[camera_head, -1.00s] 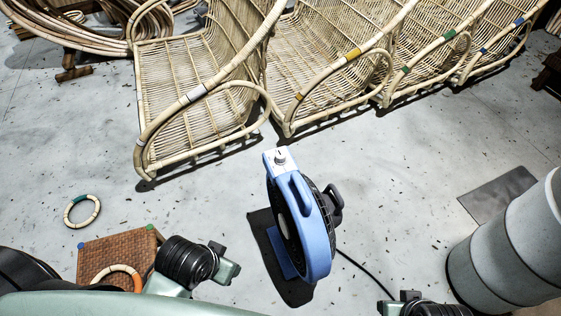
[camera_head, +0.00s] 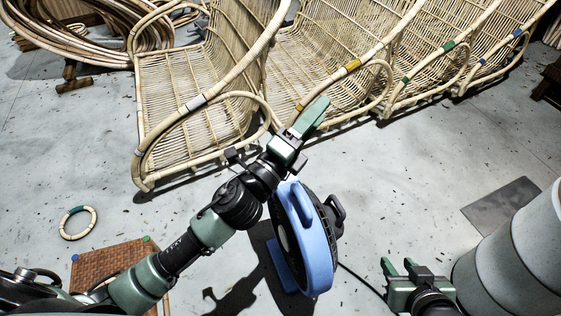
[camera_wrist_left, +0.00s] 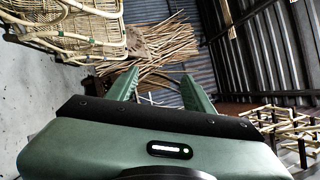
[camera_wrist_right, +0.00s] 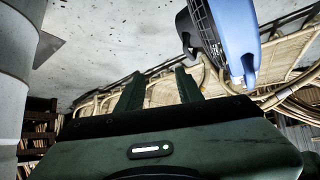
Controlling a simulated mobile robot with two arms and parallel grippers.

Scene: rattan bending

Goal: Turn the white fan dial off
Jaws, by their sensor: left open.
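The blue fan (camera_head: 312,250) stands on the floor in the middle of the head view. Its white dial panel, at the upper left of the fan, is hidden behind my left gripper and wrist. My left gripper (camera_head: 313,114) is raised over the fan's top and points up and right in the picture. Its fingers stand apart and empty in the left wrist view (camera_wrist_left: 160,85). My right gripper (camera_head: 399,265) is low, right of the fan, open and empty. In the right wrist view the fan (camera_wrist_right: 237,40) is beyond the open fingers (camera_wrist_right: 157,85).
Several rattan chairs (camera_head: 200,90) stand in a row behind the fan. A grey ribbed duct (camera_head: 515,265) is at the right, near my right gripper. A woven box (camera_head: 105,262) and a ring (camera_head: 78,223) lie at the left. Open floor lies right of the fan.

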